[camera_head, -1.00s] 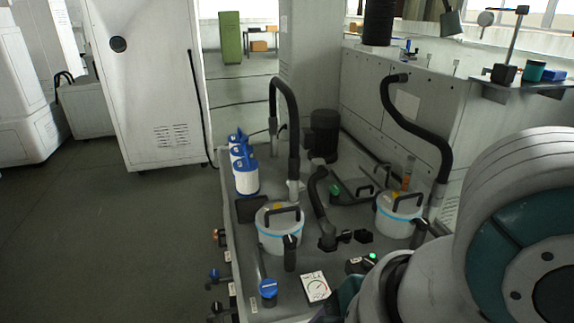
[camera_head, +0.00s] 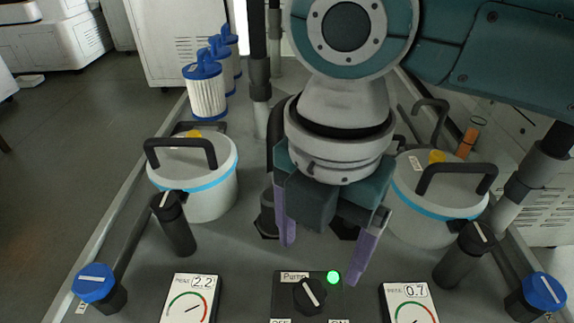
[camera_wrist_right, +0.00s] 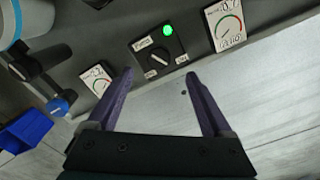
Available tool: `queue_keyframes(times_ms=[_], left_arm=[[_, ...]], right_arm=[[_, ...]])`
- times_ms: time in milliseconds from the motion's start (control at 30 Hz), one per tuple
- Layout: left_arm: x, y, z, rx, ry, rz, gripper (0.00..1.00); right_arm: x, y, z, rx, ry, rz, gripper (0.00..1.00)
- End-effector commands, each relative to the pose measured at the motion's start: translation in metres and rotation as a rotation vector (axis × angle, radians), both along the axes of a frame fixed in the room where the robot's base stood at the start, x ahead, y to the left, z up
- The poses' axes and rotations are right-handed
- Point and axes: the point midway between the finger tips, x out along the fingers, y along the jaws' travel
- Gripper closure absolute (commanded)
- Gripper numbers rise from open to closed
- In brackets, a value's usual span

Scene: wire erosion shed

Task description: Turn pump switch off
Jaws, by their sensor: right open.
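The pump switch (camera_head: 310,294) is a black rotary knob with a white line on a dark box labelled "Pump", with OFF and ON marks along its lower edge. A green lamp (camera_head: 333,278) glows beside it, and the knob's line is slanted. My right gripper (camera_head: 320,262) is open and empty, with purple fingers spread above and behind the switch box. In the right wrist view the switch (camera_wrist_right: 157,58) shows beyond and between the fingertips (camera_wrist_right: 160,80), apart from them. My left gripper is not in view.
Gauges reading 2.2 (camera_head: 190,298) and 0.7 (camera_head: 408,303) flank the switch box. Lidded grey canisters (camera_head: 205,192) (camera_head: 425,222) stand behind them. Black-handled valves (camera_head: 174,222) (camera_head: 468,256) and blue knobs (camera_head: 96,284) (camera_head: 541,292) stand at the sides. White filter cartridges (camera_head: 207,98) stand back left.

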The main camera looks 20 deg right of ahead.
Motion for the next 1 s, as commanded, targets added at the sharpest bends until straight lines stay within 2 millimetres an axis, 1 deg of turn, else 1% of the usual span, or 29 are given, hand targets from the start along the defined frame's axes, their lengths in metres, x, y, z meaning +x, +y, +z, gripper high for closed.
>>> queue_keyframes(times_ms=[33, 300, 433, 600, 867, 1000], left_arm=[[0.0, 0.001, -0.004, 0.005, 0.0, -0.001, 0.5], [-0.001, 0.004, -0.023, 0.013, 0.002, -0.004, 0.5], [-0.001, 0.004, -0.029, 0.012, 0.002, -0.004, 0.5], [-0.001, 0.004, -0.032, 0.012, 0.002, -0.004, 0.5], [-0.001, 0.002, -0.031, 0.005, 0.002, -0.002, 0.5], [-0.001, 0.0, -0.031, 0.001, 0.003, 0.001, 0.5]], right_arm=[[-0.001, 0.0, -0.009, 0.0, 0.003, 0.0, 0.16], [-0.001, 0.0, -0.062, -0.001, 0.003, -0.001, 0.16], [-0.001, 0.0, -0.08, 0.0, 0.001, -0.002, 0.16], [-0.001, 0.0, -0.09, 0.0, 0.0, 0.0, 0.16], [-0.001, 0.0, -0.09, 0.001, -0.001, 0.0, 0.16], [-0.001, 0.0, -0.09, 0.001, -0.001, 0.0, 0.31]])
